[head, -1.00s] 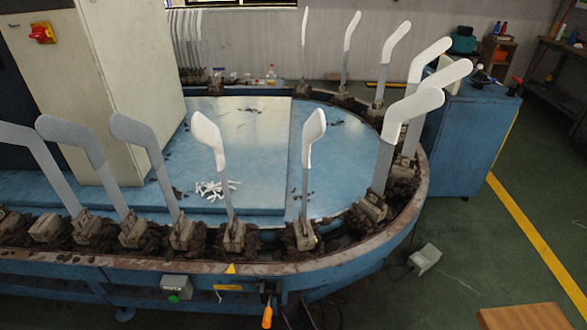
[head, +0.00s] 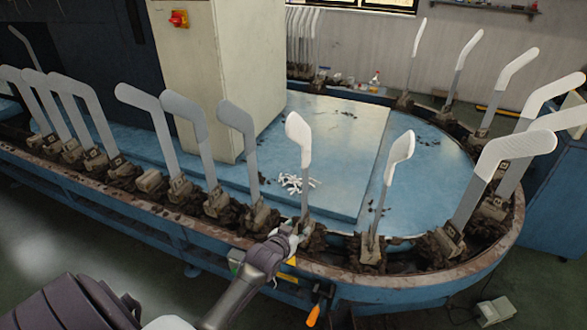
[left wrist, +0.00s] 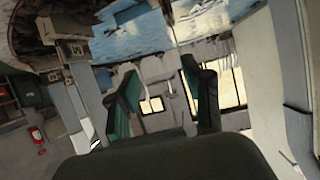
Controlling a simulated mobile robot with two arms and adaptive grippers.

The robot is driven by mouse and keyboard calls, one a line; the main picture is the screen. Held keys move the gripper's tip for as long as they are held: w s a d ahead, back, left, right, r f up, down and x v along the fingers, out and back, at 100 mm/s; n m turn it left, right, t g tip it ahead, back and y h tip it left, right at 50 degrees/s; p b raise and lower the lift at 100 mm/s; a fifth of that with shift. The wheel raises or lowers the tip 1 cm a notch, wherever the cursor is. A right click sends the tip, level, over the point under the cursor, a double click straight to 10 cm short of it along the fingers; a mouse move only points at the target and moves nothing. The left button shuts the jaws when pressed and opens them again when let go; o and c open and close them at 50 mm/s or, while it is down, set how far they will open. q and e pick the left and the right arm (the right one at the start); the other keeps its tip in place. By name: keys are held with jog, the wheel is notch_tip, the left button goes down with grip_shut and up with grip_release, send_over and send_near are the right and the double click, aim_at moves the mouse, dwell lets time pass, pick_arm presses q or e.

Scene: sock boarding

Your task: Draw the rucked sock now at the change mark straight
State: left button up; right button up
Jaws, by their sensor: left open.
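A white sock (head: 299,140) covers the upper end of an upright grey form behind the yellow triangular mark (head: 291,262) on the front rail. Its folds are too small to make out. The form's grey leg (head: 305,190) is bare below it. My left gripper (head: 295,232) is low at the front rail, by the foot of this form and well below the sock. In the left wrist view its two fingers (left wrist: 168,95) are apart, with only distant background clearly visible between them. Whether the gripper touches the form cannot be told. My right gripper is out of view.
Grey forms (head: 238,118) without white socks stand close on the left. Another form with a white sock (head: 400,148) stands just right. A pale cabinet (head: 190,80) rises behind. White scraps (head: 297,183) lie on the blue deck (head: 340,150). An orange-handled tool (head: 314,316) hangs below the rail.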

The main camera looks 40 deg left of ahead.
aim_at(303, 160)
pick_arm(q)
jog(key=w+a+r+n+t+y, duration=0.1)
jog(key=w+a+r+t, duration=0.1)
jog(key=r, duration=0.7)
jog(key=w+a+r+t, duration=0.1)
jog(key=r, duration=0.8)
jog(key=b+x, duration=0.5)
jog(key=x, duration=0.2)
jog(key=shift+w+a, duration=0.15)
jog(key=shift+a, duration=0.1)
jog(key=shift+r+b+x, duration=0.2)
jog(key=shift+b+x, duration=0.4)
jog(key=shift+x, duration=0.2)
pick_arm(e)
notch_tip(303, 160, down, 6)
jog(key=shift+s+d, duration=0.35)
pick_arm(q)
jog(key=shift+c, duration=0.3)
grip_shut()
jog(key=shift+f, duration=0.4)
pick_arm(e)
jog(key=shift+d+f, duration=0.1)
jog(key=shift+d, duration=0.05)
